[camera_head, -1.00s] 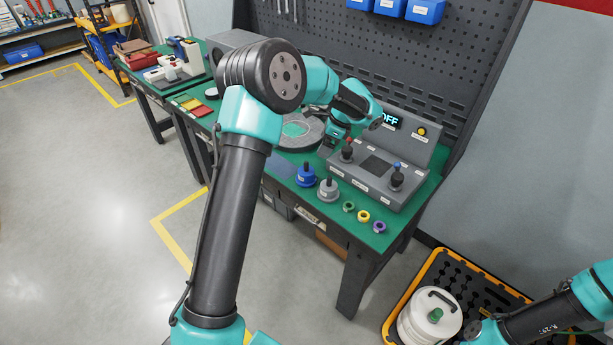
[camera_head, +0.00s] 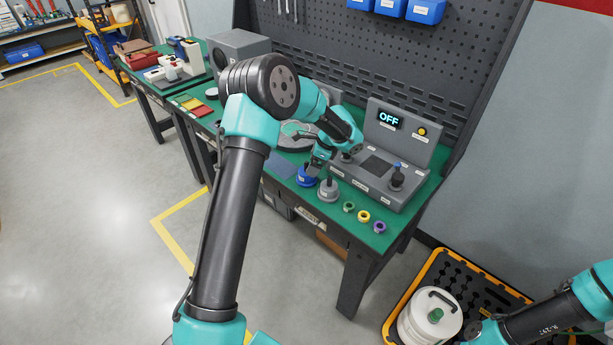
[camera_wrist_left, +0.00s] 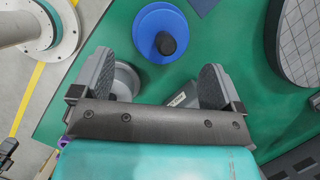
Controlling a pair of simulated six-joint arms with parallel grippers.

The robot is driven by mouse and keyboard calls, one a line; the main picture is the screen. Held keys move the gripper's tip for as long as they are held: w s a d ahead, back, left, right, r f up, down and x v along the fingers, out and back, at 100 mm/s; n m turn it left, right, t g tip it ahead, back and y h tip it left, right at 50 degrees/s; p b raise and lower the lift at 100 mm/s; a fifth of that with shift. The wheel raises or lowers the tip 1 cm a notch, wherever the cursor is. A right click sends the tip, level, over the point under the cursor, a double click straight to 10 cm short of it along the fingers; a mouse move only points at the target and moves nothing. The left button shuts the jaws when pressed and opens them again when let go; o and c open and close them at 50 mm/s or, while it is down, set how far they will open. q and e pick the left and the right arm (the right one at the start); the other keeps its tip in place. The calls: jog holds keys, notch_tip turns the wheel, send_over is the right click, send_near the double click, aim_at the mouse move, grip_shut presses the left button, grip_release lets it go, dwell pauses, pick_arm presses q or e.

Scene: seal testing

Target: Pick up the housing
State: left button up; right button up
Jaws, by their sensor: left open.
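Two round, stepped pieces with dark knobs stand on the green table; I cannot tell which of them is the housing. The blue one (camera_head: 306,178) also shows in the left wrist view (camera_wrist_left: 149,24), just beyond my fingers. The grey one (camera_head: 328,192) stands to its right, and in the left wrist view it (camera_wrist_left: 126,80) is partly hidden behind the left finger. My left gripper (camera_head: 318,165) is open and empty, low over the table close to the blue piece. Its two spread fingers (camera_wrist_left: 157,65) show in the left wrist view. The right gripper is not in view.
A grey test station (camera_head: 373,174) with an OFF display stands right of the gripper. Small green (camera_head: 348,207), yellow (camera_head: 363,216) and purple (camera_head: 380,227) rings lie along the front edge. A large round grey fixture (camera_head: 290,142) sits behind the gripper.

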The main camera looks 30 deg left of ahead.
pick_arm(q)
jog(key=x, duration=0.5)
jog(key=shift+w+a+f, duration=0.1)
jog(key=shift+c, duration=0.3)
jog(key=c, duration=1.3)
jog(key=shift+c, duration=0.2)
jog(key=shift+r, duration=0.25)
jog(key=shift+r, duration=0.2)
notch_tip(320, 180, up, 3)
jog(key=shift+f, duration=0.15)
jog(key=s+d+r, duration=0.1)
jog(key=s+d, duration=0.7)
jog(key=s, duration=0.5)
jog(key=shift+s+r, duration=0.25)
jog(key=shift+s, duration=0.1)
